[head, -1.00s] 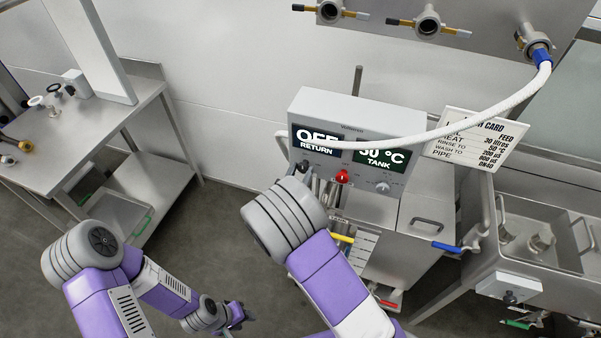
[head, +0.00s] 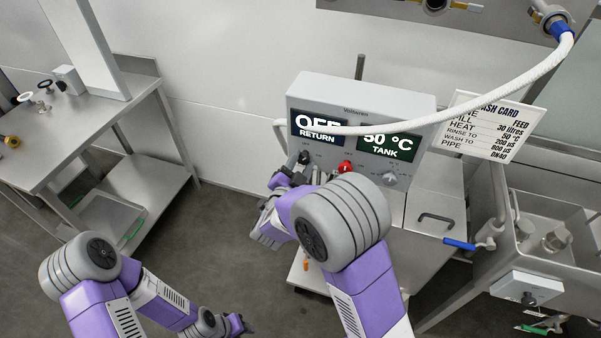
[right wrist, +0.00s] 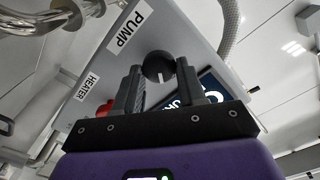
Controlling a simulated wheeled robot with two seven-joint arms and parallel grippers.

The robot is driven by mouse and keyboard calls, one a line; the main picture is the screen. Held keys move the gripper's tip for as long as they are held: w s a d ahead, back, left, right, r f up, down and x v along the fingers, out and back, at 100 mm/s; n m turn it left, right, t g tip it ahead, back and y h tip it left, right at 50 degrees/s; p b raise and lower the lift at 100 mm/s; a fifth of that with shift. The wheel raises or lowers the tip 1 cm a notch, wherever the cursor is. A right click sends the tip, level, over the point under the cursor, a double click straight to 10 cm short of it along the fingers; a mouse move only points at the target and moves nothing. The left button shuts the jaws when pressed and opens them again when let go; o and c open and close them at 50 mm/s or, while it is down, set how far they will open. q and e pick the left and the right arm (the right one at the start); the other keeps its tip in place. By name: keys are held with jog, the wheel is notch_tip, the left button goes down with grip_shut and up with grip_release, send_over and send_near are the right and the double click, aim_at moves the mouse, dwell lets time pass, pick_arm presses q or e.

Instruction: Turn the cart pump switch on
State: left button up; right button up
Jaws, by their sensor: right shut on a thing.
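The cart's grey control box (head: 330,92) stands in the middle of the head view. Its displays read "OFF RETURN" and "50 °C TANK". The pump switch is a black round knob (head: 304,157) at the panel's lower left; in the right wrist view the knob (right wrist: 158,66) sits by the "PUMP" label (right wrist: 128,30). My right gripper (head: 290,176) is at the panel, its fingers (right wrist: 158,88) on either side of the knob and shut on it. My left gripper (head: 240,325) hangs low over the floor, away from the cart; its jaws are too small to read.
A red knob (head: 346,168) marked "HEATER" in the wrist view and a grey knob (head: 390,178) are right of the pump switch. A white hose (head: 480,106) crosses before the displays. A steel table (head: 88,135) stands left, a sink (head: 565,225) right.

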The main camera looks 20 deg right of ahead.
jog(key=m+b, duration=0.4)
jog(key=b, duration=0.1)
jog(key=m+b, duration=0.2)
jog(key=shift+f+b, duration=0.35)
jog(key=shift+r+m+b, duration=0.1)
jog(key=shift+m+b, duration=0.35)
jog(key=shift+m, duration=2.05)
jog(key=o, duration=1)
jog(key=shift+r, duration=0.1)
jog(key=shift+s, duration=0.15)
jog(key=v, duration=0.7)
jog(key=shift+s+a+p, duration=0.15)
jog(key=shift+s+p, duration=0.05)
jog(key=shift+p, duration=0.25)
